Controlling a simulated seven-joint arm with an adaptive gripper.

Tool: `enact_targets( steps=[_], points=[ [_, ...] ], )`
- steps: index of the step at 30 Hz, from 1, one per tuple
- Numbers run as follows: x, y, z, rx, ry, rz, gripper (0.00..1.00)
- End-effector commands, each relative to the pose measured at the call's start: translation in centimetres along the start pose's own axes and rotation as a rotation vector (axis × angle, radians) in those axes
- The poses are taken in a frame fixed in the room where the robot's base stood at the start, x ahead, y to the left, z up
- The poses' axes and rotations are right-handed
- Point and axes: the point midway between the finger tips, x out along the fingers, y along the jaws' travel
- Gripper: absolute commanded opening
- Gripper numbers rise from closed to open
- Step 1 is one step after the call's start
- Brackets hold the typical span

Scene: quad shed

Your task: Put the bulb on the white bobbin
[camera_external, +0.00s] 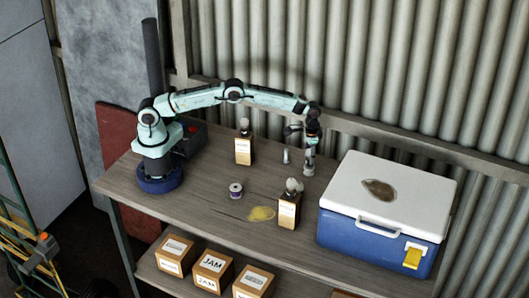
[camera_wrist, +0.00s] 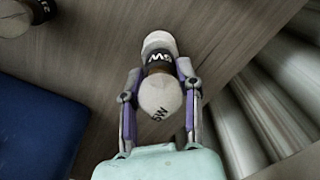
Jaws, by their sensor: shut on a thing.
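The white bulb (camera_wrist: 158,96), marked "5W", is between the two fingers of my gripper (camera_wrist: 160,72) in the wrist view, and the gripper is shut on it. A pale piece with a dark lettered band shows just beyond its round end; I cannot tell whether it is part of the bulb. In the external view my gripper (camera_external: 311,145) points down over the back of the bench, with the pale bulb (camera_external: 309,162) low beneath it. The bobbin (camera_external: 236,190), white-topped with a purple band, stands upright on the bench, left and in front of my gripper. The wrist view does not show it.
A small grey cylinder (camera_external: 286,156) shows beside the gripper. A blue and white cooler (camera_external: 345,220) is at right. A yellow stain (camera_external: 261,213) lies near the bobbin. Corrugated wall (camera_external: 350,70) behind.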

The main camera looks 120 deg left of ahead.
Motion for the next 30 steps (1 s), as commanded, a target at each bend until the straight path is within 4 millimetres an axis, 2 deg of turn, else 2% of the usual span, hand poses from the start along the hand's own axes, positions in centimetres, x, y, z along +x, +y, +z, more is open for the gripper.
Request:
enact_targets(
  steps=[12,13,15,25,30],
  points=[
    [0.6,0.0,0.0,0.000,0.001,0.000,0.00],
    [0.6,0.0,0.0,0.000,0.001,0.001,0.40],
    [0.6,0.0,0.0,0.000,0.001,0.001,0.60],
    [0.4,0.0,0.0,0.000,0.002,0.001,0.60],
    [-1.8,0.0,-0.1,-0.001,0.005,0.001,0.60]
  ],
)
